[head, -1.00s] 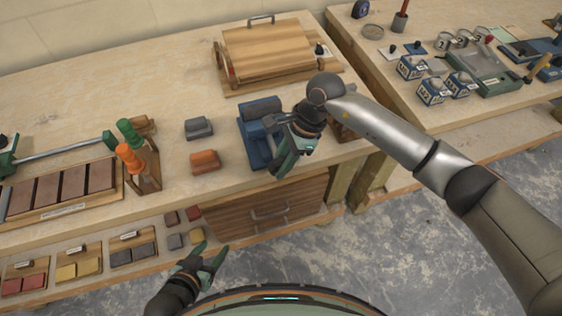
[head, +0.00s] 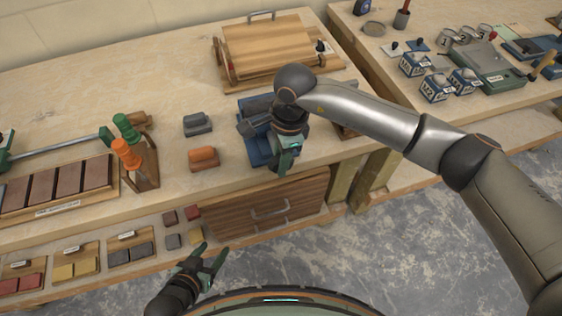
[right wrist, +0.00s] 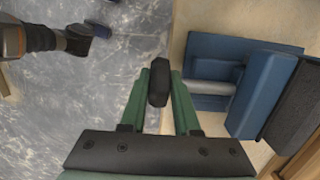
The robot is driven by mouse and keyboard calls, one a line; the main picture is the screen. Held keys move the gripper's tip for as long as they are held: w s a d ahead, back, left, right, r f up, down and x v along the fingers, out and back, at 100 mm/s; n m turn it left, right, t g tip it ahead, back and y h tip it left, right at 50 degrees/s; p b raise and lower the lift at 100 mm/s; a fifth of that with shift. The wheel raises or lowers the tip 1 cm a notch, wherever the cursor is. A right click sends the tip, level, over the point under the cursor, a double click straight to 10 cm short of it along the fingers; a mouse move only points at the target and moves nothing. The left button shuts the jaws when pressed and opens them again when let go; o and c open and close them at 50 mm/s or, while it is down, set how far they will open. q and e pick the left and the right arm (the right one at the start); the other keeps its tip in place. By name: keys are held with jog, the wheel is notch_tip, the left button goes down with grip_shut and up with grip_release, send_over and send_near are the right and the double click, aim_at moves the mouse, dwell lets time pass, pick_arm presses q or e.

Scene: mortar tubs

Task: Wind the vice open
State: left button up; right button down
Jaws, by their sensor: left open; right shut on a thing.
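The blue vice (head: 257,148) stands at the front edge of the workbench, partly hidden behind my right arm. In the right wrist view the vice (right wrist: 257,95) shows its blue jaws and a grey screw. My right gripper (head: 286,160) is at the front of the vice. In the right wrist view my right gripper (right wrist: 159,92) has its green fingers shut on a dark vice handle (right wrist: 158,84). How the handle joins the screw is hard to see. My left gripper (head: 212,260) is open and empty, low in front of the bench.
A wooden drawer (head: 265,210) lies below the vice. Grey (head: 197,125) and orange (head: 204,158) blocks sit left of it. A wooden press-like board (head: 268,50) stands behind. Screwdrivers in a wooden stand (head: 145,165) are further left.

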jog(key=t+h+b, duration=0.1)
jog(key=h+b, duration=0.1)
jog(key=h, duration=0.1)
jog(key=shift+a+b, duration=0.1)
jog(key=shift+b, duration=0.2)
jog(key=shift+h+b, duration=0.3)
jog(key=c, duration=0.7)
grip_release()
jog(key=shift+o, duration=0.2)
jog(key=b+v, duration=0.1)
jog(key=v, duration=1.1)
jog(key=shift+r, duration=0.3)
jog(key=shift+s+a, duration=0.1)
